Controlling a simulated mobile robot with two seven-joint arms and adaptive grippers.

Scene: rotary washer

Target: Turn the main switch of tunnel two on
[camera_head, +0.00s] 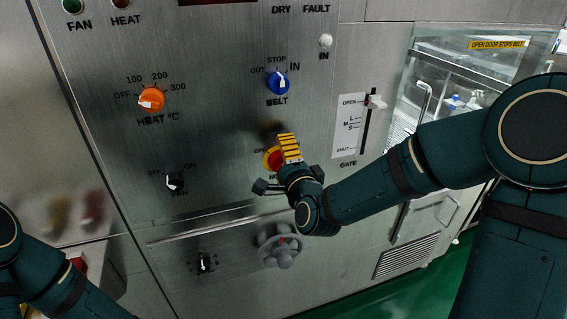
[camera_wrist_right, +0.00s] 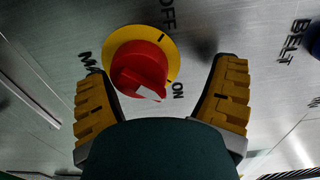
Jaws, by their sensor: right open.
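The main switch is a red knob on a yellow disc, on the steel panel; it shows in the head view (camera_head: 271,159), partly covered by my right gripper (camera_head: 288,150). In the right wrist view the main switch (camera_wrist_right: 140,70) is clear, with OFF and ON printed beside it. The white tip of its handle is at the lower right of the knob, near ON; I cannot tell its exact setting. My right gripper (camera_wrist_right: 163,70) is open, its yellow-padded fingers on either side of the knob and apart from it. My left arm shows at lower left, without a clear gripper.
Around the switch are the blue belt knob (camera_head: 278,83), the orange heat knob (camera_head: 151,99), the black fan knob (camera_head: 175,182) and the gate slider (camera_head: 375,102). Below are a grey handwheel (camera_head: 280,247) and a rail (camera_head: 200,226). A glass door stands at right.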

